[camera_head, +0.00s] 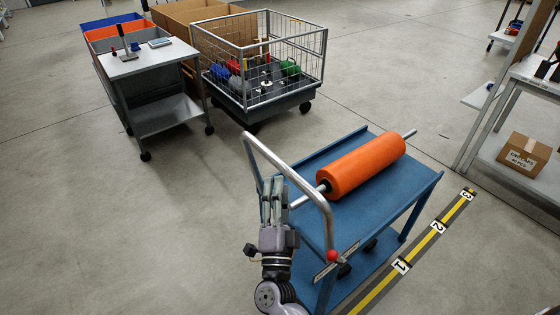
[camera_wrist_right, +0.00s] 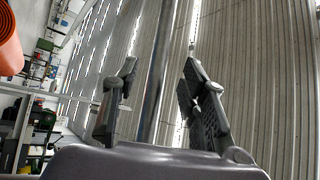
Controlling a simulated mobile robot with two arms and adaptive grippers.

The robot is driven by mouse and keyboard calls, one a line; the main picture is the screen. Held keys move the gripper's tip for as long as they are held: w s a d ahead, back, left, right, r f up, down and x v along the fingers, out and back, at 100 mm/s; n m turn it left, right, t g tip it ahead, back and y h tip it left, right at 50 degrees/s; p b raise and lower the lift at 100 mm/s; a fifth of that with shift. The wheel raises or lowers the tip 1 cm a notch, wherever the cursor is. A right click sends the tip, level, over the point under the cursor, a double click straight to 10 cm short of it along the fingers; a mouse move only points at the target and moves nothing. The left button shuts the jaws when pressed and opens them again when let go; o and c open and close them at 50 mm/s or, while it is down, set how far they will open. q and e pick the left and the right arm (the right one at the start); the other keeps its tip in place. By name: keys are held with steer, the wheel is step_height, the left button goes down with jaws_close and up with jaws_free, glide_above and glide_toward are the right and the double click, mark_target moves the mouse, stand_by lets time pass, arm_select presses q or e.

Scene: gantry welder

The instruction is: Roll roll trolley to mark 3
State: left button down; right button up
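The blue roll trolley (camera_head: 352,217) stands beside the black-and-yellow floor strip (camera_head: 418,247). An orange roll (camera_head: 362,167) on a metal shaft lies across its top. Its bent metal handle (camera_head: 296,176) has a red knob (camera_head: 332,256) at the near end. The strip carries mark 1 (camera_head: 401,265), mark 2 (camera_head: 437,227) and mark 3 (camera_head: 467,195) at its far end. My right gripper (camera_head: 271,192) is at the handle, fingers pointing up. In the right wrist view a metal bar (camera_wrist_right: 158,80) passes between its spread fingers, with gaps on both sides. My left gripper is out of view.
A wire cage cart (camera_head: 262,101) with colored parts stands behind the trolley. A grey side table (camera_head: 150,62) and open bins (camera_head: 112,30) are at the back left. A shelf with a cardboard box (camera_head: 524,154) stands right of the strip. Floor at left is clear.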

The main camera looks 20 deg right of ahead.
mark_target(281, 165)
steer(key=x, duration=0.7)
steer(key=shift+c, duration=0.5)
jaws_close()
stand_by(0.3)
